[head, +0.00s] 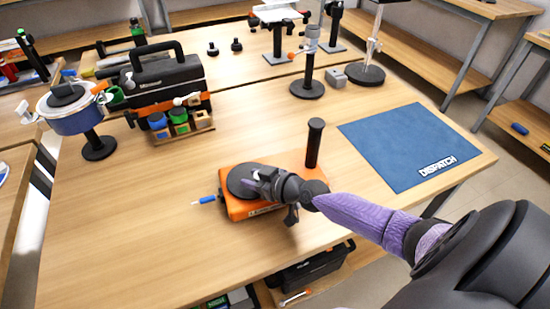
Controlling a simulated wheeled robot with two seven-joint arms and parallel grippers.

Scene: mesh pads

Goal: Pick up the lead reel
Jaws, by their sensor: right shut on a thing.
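The lead reel appears to be the orange flat body (238,208) with a round black disc on top, near the middle of the table. A black upright post (315,143) rises at its far right side. A blue-and-silver tip (206,200) shows at its left edge. My right gripper (262,181) comes in from the right over the reel. Its jaws are shut at the black disc, and the exact grip spot is partly hidden by the gripper. I cannot tell whether the reel is clear of the table. My left gripper is not in view.
A blue mat (385,145) marked DISPATCH lies at the right. A black toolbox (165,75) with coloured cups and a blue drum (75,118) on a black stand are at the back left. Black stands (308,88) are at the back. The table's left front is clear.

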